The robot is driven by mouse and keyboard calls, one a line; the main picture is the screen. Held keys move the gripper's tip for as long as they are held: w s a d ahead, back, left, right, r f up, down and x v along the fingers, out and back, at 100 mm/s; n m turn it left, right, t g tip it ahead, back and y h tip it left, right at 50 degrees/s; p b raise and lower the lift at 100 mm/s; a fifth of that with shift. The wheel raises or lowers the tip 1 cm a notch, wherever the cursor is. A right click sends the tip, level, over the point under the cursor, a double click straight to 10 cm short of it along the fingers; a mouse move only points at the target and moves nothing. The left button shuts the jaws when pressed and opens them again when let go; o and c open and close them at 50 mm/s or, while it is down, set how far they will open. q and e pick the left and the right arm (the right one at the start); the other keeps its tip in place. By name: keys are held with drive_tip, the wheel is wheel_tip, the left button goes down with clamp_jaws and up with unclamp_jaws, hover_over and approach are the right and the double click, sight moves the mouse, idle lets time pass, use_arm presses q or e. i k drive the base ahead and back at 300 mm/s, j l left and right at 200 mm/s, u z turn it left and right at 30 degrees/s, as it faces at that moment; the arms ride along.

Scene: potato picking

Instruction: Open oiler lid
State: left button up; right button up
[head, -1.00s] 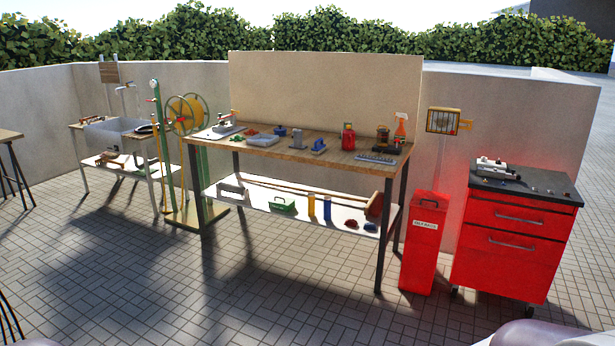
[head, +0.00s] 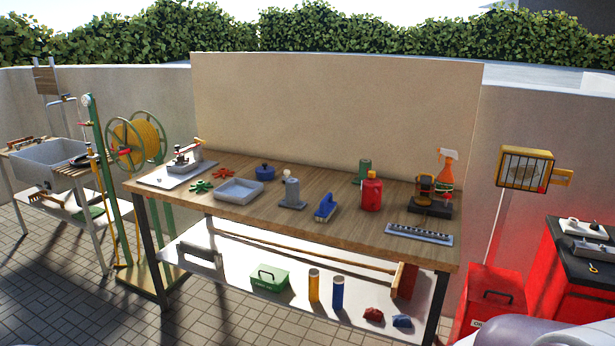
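Nothing in view is clearly readable as an oiler. I cannot tell which, if any, is the oiler. A tall red bin (head: 485,290) with a handle on top and a partly cut-off label stands right of the bench; its top looks shut. Neither gripper is in view. A pale, rounded part of my own body shows at the bottom right.
The bench also holds a grey tray (head: 239,191), a blue-handled brush (head: 326,208), a spray bottle (head: 446,172) and a socket rail (head: 419,234). Paved floor shows at lower left.

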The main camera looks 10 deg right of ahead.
sight(427, 179)
drive_tip(key=i+j+z, duration=0.1)
drive_tip(key=i+z, duration=0.2)
drive_tip(key=i, duration=0.2)
drive_tip(key=i+j+z, duration=0.3)
drive_tip(key=i, duration=0.25)
drive_tip(key=i+j+z, duration=0.3)
drive_tip(key=i, duration=0.2)
